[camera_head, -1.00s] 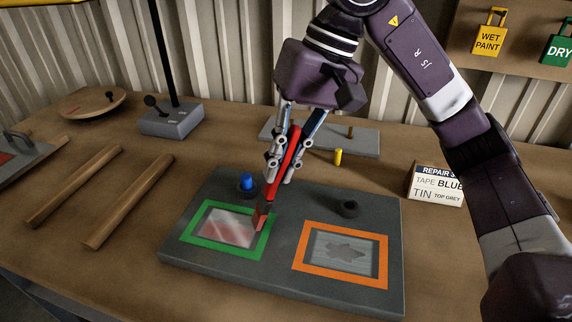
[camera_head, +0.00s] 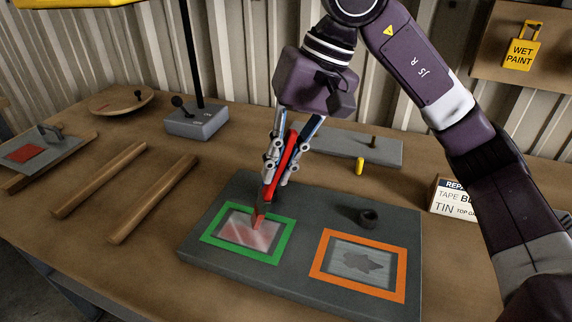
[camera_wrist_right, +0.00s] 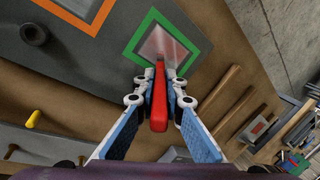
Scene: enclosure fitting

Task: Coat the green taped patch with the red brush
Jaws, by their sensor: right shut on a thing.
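A dark grey panel (camera_head: 300,222) lies on the bench with a green taped frame (camera_head: 212,245) on its left. Inside it is a pale patch (camera_head: 236,232) with reddish translucent streaks over part of it. My right gripper (camera_head: 273,178) is shut on the red brush (camera_head: 288,155), handle up and tilted. The brush tip is over the right half of the patch, seemingly touching it. The right wrist view also shows the red handle (camera_wrist_right: 160,105) between the fingers, with the green frame (camera_wrist_right: 198,52) ahead. My left gripper is not in view.
An orange taped frame (camera_head: 318,268) around a grey patch and a dark ring (camera_head: 368,216) are on the panel's right. Two wooden bars (camera_head: 150,200) lie left. A label block (camera_head: 446,195) stands right.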

